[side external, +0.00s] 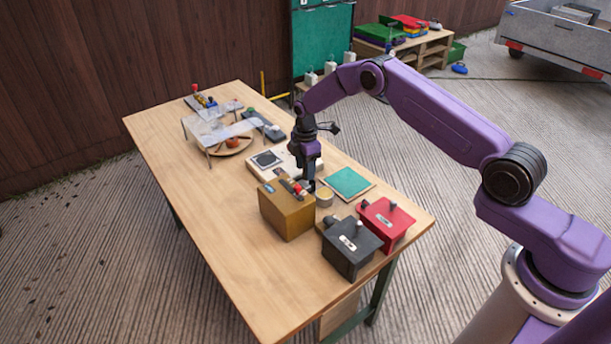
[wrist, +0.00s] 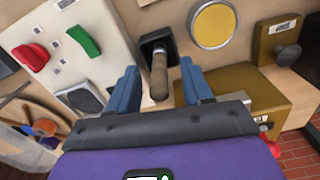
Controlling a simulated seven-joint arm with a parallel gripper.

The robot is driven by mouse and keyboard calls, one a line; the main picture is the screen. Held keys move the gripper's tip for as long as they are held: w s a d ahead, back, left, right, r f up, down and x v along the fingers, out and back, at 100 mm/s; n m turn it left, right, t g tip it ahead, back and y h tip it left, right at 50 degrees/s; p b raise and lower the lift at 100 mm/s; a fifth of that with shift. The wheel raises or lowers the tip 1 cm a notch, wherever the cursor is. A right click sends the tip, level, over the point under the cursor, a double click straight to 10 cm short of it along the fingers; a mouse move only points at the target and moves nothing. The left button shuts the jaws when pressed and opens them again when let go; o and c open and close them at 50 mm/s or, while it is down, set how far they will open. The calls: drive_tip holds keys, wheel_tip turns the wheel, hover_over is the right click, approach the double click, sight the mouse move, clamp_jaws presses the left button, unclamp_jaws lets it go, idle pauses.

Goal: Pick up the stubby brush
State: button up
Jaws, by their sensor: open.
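What looks like the stubby brush shows in the wrist view as a short brown handle (wrist: 159,78) with a dark, blocky end (wrist: 156,43). Its handle lies in the gap between the two blue fingers of my gripper (wrist: 160,70). The fingers are spread, and I see space on both sides of the handle. In the side view my gripper (side external: 306,178) points down at the table beside the mustard-brown box (side external: 285,215). The brush is not clearly visible there, hidden by my gripper and the box.
The brown box also shows close to the right finger in the wrist view (wrist: 238,82). A pale panel (wrist: 108,22) with red and green knobs is at left. A yellow-topped round (wrist: 213,26) is near. Black (side external: 350,250) and red (side external: 385,222) boxes stand at front right.

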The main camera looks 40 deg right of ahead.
drive_tip(key=shift+f, duration=0.7)
clamp_jaws()
